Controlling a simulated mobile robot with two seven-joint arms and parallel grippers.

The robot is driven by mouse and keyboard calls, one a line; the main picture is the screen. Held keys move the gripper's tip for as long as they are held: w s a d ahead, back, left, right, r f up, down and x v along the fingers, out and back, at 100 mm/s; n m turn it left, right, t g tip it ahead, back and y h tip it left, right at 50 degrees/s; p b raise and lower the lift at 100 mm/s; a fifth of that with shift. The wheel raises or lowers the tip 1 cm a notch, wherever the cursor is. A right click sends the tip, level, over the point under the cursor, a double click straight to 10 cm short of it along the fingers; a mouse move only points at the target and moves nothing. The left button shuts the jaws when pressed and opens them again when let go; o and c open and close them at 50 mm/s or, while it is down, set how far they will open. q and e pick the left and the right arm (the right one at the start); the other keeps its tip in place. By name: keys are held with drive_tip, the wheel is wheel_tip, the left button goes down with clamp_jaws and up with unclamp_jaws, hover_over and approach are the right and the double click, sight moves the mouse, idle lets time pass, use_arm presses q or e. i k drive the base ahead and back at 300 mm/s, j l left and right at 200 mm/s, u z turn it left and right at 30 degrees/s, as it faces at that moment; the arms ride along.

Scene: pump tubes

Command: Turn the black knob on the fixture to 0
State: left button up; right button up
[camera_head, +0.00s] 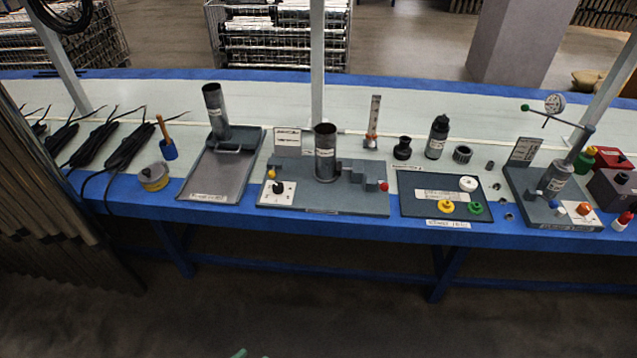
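The fixture (330,200) is a grey base plate near the front edge of the workbench, with an upright dark cylinder (325,155) and a stepped grey block on it. At its left front is a white dial panel (289,197). The small black knob (278,188) sits on this panel, just below a yellow knob (272,174). The panel's markings are too small to read, so the knob's setting cannot be told. A red knob (384,186) is at the fixture's right end.
A grey tray (222,177) with a cylinder stands left of the fixture. A dark mat (414,207) with coloured caps lies to its right. Black cable bundles (92,146) lie at left. Posts rise behind.

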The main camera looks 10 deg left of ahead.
sight(277, 187)
drive_tip(key=i+j+z, duration=0.1)
drive_tip(key=j, duration=0.25)
drive_tip(key=i+j, duration=0.25)
drive_tip(key=i+j+z, duration=0.15)
drive_tip(key=j, duration=0.25)
drive_tip(key=i+j+z, duration=0.1)
drive_tip(key=j, duration=0.3)
drive_tip(key=i+j, duration=0.25)
drive_tip(key=i+j+z, duration=0.15)
drive_tip(key=j, duration=0.35)
drive_tip(key=i+j, duration=0.1)
drive_tip(key=j, duration=0.25)
drive_tip(key=i+j+z, duration=0.15)
drive_tip(key=j, duration=0.25)
